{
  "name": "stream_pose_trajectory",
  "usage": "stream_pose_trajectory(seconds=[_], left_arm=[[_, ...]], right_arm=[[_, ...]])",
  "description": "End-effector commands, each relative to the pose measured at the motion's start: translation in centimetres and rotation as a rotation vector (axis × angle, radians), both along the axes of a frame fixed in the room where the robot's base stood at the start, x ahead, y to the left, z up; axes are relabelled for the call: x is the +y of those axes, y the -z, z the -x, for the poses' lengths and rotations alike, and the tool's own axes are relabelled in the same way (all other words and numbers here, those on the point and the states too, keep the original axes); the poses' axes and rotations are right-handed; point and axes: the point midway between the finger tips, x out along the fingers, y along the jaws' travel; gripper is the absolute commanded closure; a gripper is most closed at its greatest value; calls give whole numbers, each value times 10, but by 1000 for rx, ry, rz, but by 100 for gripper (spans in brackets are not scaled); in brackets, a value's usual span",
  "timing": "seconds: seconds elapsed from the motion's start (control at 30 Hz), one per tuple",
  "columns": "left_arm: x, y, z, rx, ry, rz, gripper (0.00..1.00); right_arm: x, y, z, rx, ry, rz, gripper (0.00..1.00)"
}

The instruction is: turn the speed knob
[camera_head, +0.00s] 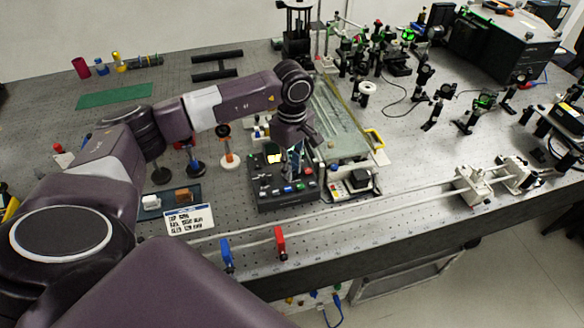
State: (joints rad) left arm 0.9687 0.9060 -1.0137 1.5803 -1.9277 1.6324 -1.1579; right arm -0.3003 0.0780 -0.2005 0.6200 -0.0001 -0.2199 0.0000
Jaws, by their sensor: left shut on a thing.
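A black control box (285,199) stands near the front edge of the bench, with several small coloured buttons and knobs on its top panel. My left gripper (296,172) points down over the right part of this panel. It is shut on a small knob there, which the fingers mostly hide. I cannot read any label or see which way the knob is turned. My right gripper is not in view.
A glass-topped tank (338,122) stands just right of the gripper. A white label card (189,220) lies to the left. Optics crowd the back right.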

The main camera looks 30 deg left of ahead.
Motion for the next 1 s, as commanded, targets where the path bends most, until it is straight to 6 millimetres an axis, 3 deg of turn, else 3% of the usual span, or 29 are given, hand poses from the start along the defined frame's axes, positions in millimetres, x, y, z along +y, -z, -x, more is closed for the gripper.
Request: stream_pose_trajectory(seconds=[0.6, 1.0], left_arm=[[0, 1, -1, -4, -431, 1, 100], [1, -1, -1, -5, -631, 0, 100]], right_arm=[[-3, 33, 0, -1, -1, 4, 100], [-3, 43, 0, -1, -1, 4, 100]])
